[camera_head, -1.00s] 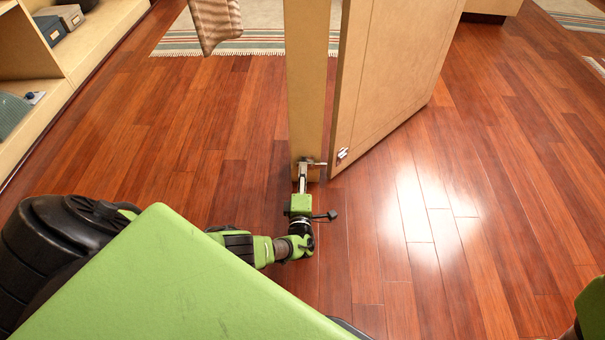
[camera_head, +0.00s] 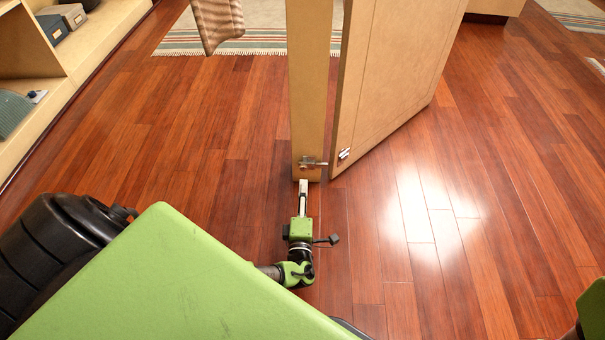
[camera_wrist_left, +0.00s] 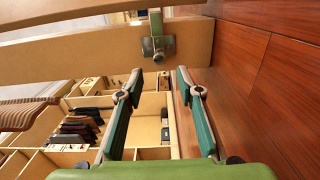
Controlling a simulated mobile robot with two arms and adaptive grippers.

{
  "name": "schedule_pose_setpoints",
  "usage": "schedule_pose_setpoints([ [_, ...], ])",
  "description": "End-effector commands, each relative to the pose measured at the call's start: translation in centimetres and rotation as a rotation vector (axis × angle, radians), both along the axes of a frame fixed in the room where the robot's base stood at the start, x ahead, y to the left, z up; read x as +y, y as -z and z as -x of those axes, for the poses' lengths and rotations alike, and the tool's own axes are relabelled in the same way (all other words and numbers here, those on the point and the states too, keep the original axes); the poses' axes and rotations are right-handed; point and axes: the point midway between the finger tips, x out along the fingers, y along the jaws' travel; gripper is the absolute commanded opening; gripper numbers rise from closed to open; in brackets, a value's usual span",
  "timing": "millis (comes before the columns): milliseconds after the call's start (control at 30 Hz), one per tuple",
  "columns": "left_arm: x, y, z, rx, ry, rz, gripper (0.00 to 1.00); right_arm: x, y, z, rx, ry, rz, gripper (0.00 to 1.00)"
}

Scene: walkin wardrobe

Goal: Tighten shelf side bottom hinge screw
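The bottom hinge (camera_head: 312,163) sits low on the front edge of the shelf side panel (camera_head: 308,90), a little above the floor. In the left wrist view the hinge (camera_wrist_left: 157,38) is a small greenish-grey metal piece on the tan panel edge. Its screw is too small to make out. My left gripper (camera_head: 303,183) is just in front of the hinge, apart from it. In the left wrist view my left gripper (camera_wrist_left: 157,77) has its fingers spread, with nothing between them, and the hinge lies beyond the tips. My right gripper is not in view.
The door (camera_head: 395,75) stands open right of the panel, with a metal hinge fitting (camera_head: 344,154) near its bottom. Open shelves (camera_head: 75,45) stand at the far left. The wooden floor (camera_head: 480,200) is clear.

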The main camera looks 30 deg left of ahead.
Motion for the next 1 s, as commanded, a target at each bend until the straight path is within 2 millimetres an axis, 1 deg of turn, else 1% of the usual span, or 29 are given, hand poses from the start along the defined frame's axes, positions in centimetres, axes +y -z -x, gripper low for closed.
schedule_pose_setpoints([
  [33, -0.6, 0.1, 1.0, 0.002, 0.001, 0.003, 0.34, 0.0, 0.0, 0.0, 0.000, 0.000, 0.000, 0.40],
  [100, -1.2, 0.1, 1.9, 0.003, 0.001, 0.002, 0.34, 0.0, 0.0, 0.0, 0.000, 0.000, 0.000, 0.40],
  [200, -1.8, 0.1, 2.9, 0.001, 0.001, 0.002, 0.34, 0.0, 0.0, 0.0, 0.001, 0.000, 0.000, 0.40],
  [300, -2.1, 0.0, 3.5, 0.001, 0.000, 0.001, 0.34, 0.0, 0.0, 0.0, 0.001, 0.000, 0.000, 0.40],
  [433, -2.2, 0.0, 3.7, 0.001, -0.001, -0.001, 0.34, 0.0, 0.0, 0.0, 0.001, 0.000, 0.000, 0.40],
  [1000, -2.3, 0.0, 3.7, 0.001, 0.000, 0.001, 0.34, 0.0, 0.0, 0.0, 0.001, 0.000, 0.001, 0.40],
])
